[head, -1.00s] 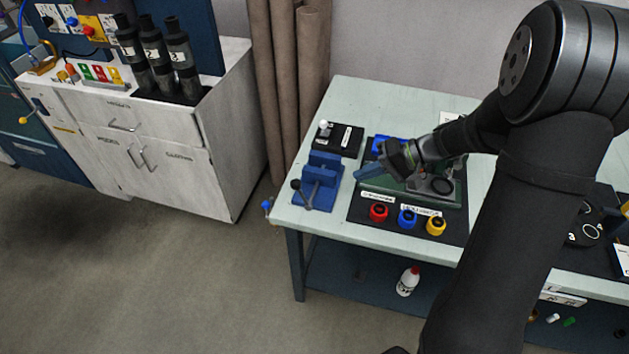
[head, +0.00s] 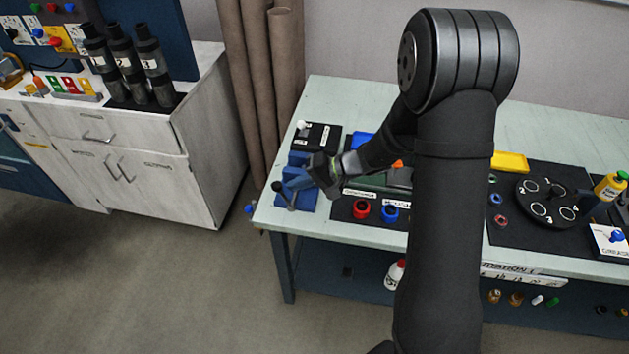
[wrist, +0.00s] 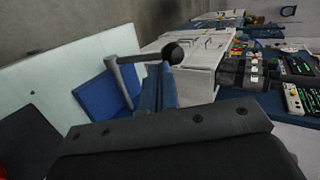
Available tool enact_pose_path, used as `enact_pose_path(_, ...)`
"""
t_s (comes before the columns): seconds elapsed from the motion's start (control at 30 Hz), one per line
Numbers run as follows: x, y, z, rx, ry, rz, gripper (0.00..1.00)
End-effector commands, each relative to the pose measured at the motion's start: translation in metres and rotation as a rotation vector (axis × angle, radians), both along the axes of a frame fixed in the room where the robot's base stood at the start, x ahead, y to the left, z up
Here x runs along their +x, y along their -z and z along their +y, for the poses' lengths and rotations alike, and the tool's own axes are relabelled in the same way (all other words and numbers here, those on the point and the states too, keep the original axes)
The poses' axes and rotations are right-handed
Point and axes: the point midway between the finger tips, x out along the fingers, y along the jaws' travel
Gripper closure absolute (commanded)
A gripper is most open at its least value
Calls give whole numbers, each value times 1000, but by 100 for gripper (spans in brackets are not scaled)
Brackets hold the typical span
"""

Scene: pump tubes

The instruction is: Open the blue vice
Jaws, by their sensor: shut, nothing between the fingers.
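The blue vice (head: 298,160) stands at the left end of the table, with its handle on the near left side. The handle is a grey bar with a black ball end (head: 277,186); the ball also shows in the wrist view (wrist: 173,53). My gripper (head: 289,182) is shut and empty, its blue fingers pointing left across the front of the vice, close to the handle. In the wrist view the fingers (wrist: 157,88) lie beside the handle and in front of the ball; I cannot tell whether they touch. The fingers hide part of the vice, so the jaw gap is not clear.
A black block with a white knob (head: 317,136) sits behind the vice. Red (head: 361,208) and blue (head: 390,212) caps stand on a dark mat to the right. A black round holder (head: 546,201) is farther right. The floor left of the table is free.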

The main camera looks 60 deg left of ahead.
Motion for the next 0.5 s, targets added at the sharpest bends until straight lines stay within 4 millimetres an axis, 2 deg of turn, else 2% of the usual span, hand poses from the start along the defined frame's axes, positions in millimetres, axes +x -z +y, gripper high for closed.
enact_pose_path(0.13, -7, 0, 5, 0, -1, 0, 100)
enact_pose_path(0.5, -8, 0, 6, -2, -1, -3, 100)
